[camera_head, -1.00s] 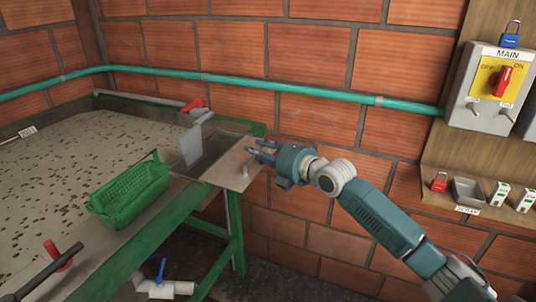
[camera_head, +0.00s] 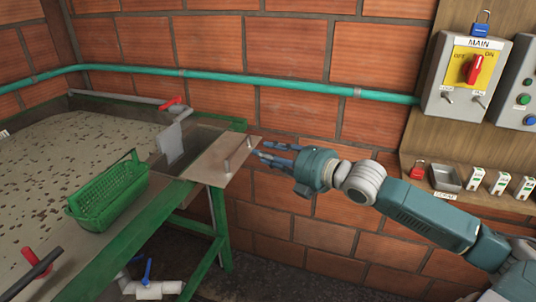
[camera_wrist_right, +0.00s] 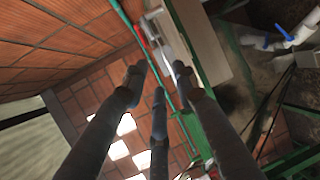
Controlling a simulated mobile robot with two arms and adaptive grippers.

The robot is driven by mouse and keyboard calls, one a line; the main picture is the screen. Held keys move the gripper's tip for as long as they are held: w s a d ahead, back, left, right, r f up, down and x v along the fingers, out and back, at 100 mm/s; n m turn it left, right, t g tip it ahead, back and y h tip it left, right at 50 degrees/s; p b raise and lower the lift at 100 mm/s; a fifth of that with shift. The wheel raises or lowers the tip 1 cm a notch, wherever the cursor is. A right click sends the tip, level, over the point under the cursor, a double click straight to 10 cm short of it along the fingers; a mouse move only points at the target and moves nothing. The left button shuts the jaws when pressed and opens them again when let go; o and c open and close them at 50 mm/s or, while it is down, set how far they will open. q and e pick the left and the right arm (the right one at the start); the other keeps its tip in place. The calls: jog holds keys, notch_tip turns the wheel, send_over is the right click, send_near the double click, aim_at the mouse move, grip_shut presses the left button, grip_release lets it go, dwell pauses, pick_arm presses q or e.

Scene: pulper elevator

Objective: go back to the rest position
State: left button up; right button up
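My right gripper (camera_head: 272,155) reaches in from the right, just beside the right end of the tank's wooden board (camera_head: 222,160). Its fingers are spread apart with nothing between them. In the right wrist view, the same gripper (camera_wrist_right: 157,82) shows three separate dark fingers, and bricks and green framing show past them. My left gripper is not in view.
A sediment-filled tank (camera_head: 180,197) on a green frame stands at the left, with a green basket (camera_head: 108,192) on its edge. A MAIN switch box (camera_head: 468,75) and a shelf of padlocks and tags (camera_head: 480,200) are on the right. Brick wall lies behind.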

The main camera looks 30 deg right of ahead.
dwell(0.4)
